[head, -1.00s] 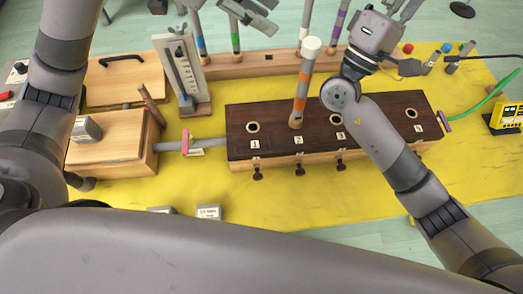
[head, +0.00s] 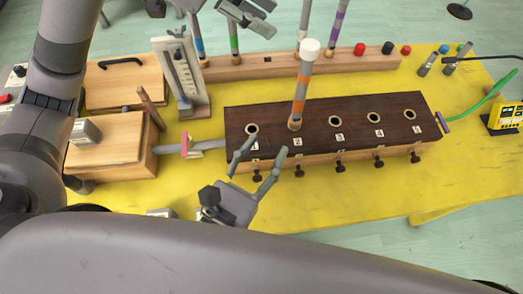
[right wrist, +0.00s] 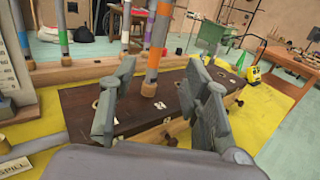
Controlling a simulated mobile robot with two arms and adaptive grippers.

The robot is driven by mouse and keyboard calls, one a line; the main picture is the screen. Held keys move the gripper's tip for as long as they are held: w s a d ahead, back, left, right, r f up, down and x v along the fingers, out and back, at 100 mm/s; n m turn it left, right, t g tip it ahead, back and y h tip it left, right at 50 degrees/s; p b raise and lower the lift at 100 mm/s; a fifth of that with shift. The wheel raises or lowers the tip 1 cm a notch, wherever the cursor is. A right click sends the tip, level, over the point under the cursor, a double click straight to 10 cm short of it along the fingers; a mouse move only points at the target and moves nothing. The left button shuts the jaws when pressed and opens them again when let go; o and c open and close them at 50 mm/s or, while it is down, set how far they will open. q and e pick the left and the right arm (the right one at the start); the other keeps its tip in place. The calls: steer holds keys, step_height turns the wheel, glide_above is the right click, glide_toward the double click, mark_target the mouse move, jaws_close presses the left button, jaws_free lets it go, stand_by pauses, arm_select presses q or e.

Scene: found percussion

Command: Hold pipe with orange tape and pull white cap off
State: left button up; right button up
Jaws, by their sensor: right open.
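The grey pipe with orange tape (head: 302,92) stands upright in the hole marked 2 of the dark-topped block (head: 270,117). Its white cap (head: 309,47) sits on its top end. My right gripper (head: 266,145) is open and empty, low in front of the block, near holes 1 and 2. In the right wrist view, the taped pipe (right wrist: 154,58) appears between its fingers but beyond them, and the cap is out of frame. My left gripper (head: 262,17) is at the top edge, left of the pipe and apart from it; its fingers look spread and empty.
A wooden rack (head: 290,66) behind holds pipes with blue, green and purple tape. A gauge stand (head: 183,75) and wooden boxes (head: 108,140) stand left. Other holes in the block are empty. The yellow mat (head: 400,190) is clear at front right.

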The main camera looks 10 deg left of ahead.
mark_target(298, 97)
steer(key=x, duration=1.1)
steer(key=f+x, duration=0.1)
steer(key=x, duration=0.5)
jaws_close()
stand_by(1.1)
